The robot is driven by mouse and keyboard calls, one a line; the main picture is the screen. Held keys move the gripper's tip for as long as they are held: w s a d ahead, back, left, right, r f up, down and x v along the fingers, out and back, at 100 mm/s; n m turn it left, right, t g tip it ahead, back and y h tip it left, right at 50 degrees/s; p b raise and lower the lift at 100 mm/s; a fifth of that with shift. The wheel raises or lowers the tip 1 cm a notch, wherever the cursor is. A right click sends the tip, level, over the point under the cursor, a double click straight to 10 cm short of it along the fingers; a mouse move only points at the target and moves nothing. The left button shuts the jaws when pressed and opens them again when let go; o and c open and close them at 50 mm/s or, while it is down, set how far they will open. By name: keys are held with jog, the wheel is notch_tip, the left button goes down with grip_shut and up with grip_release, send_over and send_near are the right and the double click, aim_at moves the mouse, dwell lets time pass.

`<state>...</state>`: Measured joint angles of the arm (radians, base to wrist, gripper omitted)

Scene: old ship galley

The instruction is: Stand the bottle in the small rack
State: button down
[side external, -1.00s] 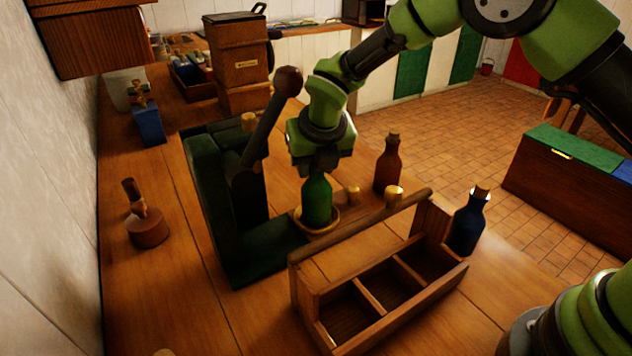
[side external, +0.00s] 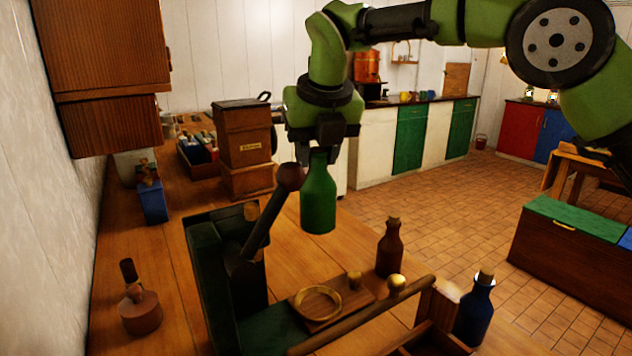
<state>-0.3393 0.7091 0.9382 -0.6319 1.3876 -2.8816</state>
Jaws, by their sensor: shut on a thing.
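My gripper (side external: 319,150) is shut on the neck of a green bottle (side external: 318,205) and holds it upright in the air. Below the bottle is a round wooden ring on a small board (side external: 318,305). The small wooden rack (side external: 436,304), with a long bar handle, is at the bottom edge, right of the bottle. Most of the rack and its compartments are cut off by the frame.
A brown bottle (side external: 390,248) and a blue bottle (side external: 475,310) stand near the rack. A dark device with a raised, knobbed lever (side external: 265,220) stands close left of the held bottle. A wooden stamp (side external: 139,305) is at the left.

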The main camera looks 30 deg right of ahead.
jog(key=shift+s+r, duration=0.1)
jog(key=shift+r, duration=0.25)
jog(key=shift+s+r+m, duration=0.1)
jog(key=shift+s+m, duration=0.1)
jog(key=shift+m, duration=0.2)
jog(key=s+d+f+m+g, duration=0.1)
jog(key=s+d+m+g, duration=0.3)
jog(key=s+m, duration=0.85)
jog(key=s+d+f+m+g, duration=0.1)
jog(key=s+m+g, duration=0.55)
jog(key=m, duration=1.15)
jog(key=a+f+n+t, duration=0.1)
jog(key=a+f+n, duration=0.1)
jog(key=f, duration=0.6)
jog(key=s+a+f+n+t+h, duration=0.1)
jog(key=a+f+n, duration=0.1)
jog(key=f, duration=0.6)
jog(key=shift+f, duration=0.4)
jog(key=shift+s+a, duration=0.1)
